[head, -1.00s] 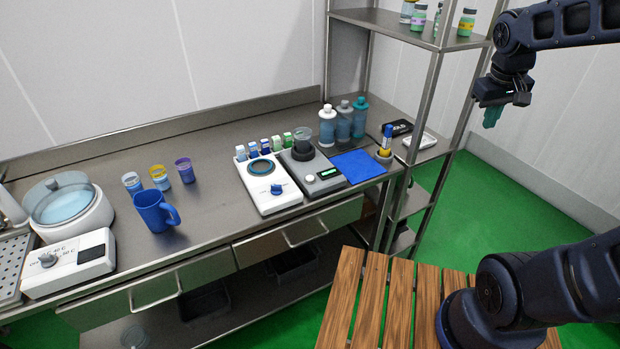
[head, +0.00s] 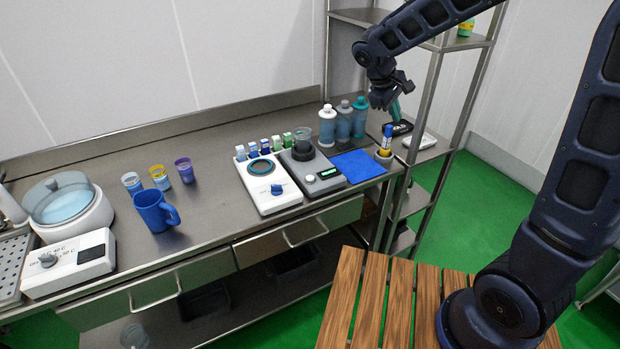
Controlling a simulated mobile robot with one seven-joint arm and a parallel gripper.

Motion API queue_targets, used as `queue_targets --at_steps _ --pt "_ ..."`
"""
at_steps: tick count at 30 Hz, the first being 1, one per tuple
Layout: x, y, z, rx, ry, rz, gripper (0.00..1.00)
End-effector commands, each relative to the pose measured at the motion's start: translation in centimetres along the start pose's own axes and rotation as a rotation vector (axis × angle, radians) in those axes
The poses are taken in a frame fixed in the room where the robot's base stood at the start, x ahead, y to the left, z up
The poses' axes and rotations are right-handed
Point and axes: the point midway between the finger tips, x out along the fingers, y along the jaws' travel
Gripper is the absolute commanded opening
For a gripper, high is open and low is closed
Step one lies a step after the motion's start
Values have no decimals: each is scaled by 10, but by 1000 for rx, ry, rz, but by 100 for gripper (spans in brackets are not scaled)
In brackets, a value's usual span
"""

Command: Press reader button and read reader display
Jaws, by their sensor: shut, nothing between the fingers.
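The reader (head: 316,186) is a dark grey box on the steel bench. It has a round white button (head: 310,178) on its front left and a small dark display (head: 328,173) with green marks, too small to read. A dark round holder with a clear cup stands on its back part. My gripper (head: 394,110) is shut and empty, with teal fingers pointing down. In the picture it is above and right of the reader, beside the bottles at the bench's right end, apart from the button.
A white device (head: 268,184) with a blue knob stands left of the reader. A blue cloth (head: 357,166) lies to its right, with bottles (head: 343,122) behind and a pen holder (head: 384,154) at the corner. A steel shelf (head: 447,90) rises at right.

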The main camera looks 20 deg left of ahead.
Motion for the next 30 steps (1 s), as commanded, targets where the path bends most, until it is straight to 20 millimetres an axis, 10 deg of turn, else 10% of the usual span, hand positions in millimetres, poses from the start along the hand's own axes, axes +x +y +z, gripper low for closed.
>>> queue_targets --at_steps 18,30 --pt "-1 -133 -149 -408 -44 248 0" --pt "0 -197 -192 -546 -47 355 0"
